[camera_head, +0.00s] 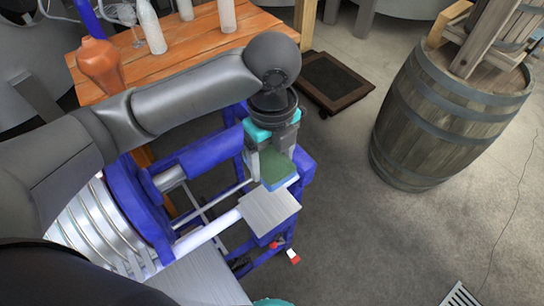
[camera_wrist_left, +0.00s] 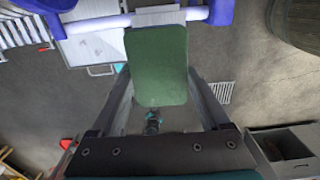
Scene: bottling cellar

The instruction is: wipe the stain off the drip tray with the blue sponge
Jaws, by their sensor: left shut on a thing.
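My left gripper (camera_head: 272,163) is shut on the sponge (camera_head: 278,169), which has a green upper face and a blue lower part. The green face also fills the middle of the left wrist view (camera_wrist_left: 157,65), between the two fingers. In the head view the sponge is just above and behind a small brushed-metal plate (camera_head: 270,211), which looks like the drip tray. I cannot tell whether they touch. No stain can be made out on the plate's visible part. My right gripper is not clearly seen in either view.
A blue-framed machine with a ribbed metal cylinder (camera_head: 98,226) is at the left. An orange wooden table (camera_head: 180,50) with bottles stands behind. The floor at lower right is mostly clear.

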